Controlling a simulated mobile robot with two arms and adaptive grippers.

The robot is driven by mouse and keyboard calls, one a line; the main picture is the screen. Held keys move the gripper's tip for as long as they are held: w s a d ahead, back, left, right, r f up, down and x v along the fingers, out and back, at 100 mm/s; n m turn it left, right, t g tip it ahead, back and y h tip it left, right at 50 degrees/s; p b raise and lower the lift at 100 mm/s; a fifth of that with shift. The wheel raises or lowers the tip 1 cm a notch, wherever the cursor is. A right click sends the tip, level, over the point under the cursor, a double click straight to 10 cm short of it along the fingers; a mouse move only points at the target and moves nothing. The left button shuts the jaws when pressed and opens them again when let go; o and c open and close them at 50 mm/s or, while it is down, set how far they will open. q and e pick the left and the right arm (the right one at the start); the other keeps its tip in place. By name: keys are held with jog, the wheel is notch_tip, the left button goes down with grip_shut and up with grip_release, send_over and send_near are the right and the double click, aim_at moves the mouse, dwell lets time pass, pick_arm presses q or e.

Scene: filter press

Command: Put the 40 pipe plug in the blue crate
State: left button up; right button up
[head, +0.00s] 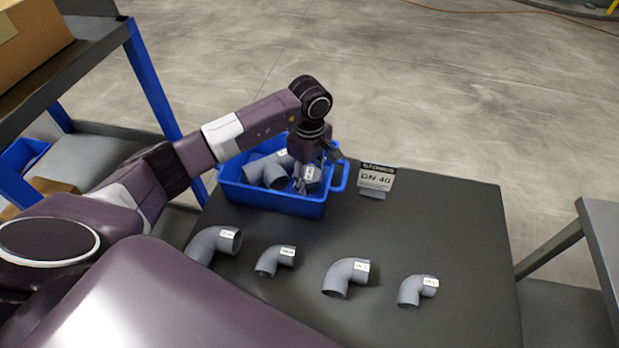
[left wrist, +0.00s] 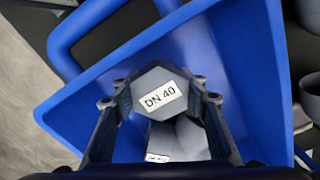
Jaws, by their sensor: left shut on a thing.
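The blue crate (head: 270,199) stands on the dark table, and its walls also show in the left wrist view (left wrist: 250,60). My left gripper (head: 306,180) reaches down into the crate near its right end. It is shut on the grey 40 pipe plug (head: 312,173), whose label reads DN 40 in the left wrist view (left wrist: 160,92). The plug is between the two fingers, inside the crate's outline. Whether it touches the crate floor cannot be told. Grey pipe fittings (head: 262,169) lie in the crate beside it. My right gripper is not in view.
Several grey elbows (head: 345,277) stand in a row on the table (head: 440,230) in front of the crate. A DN 40 sign (head: 376,178) stands right of the crate. A blue-framed shelf (head: 150,75) with a cardboard box is at the left. The table's right side is clear.

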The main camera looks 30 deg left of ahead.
aim_at(309, 174)
pick_arm(q)
jog(key=shift+f, duration=0.25)
jog(key=o, duration=0.8)
jog(key=shift+f+b, duration=0.1)
jog(key=shift+b, duration=0.2)
jog(key=o, duration=0.5)
jog(key=shift+r, duration=0.2)
notch_tip(309, 174, up, 12)
jog(key=shift+b, duration=1.05)
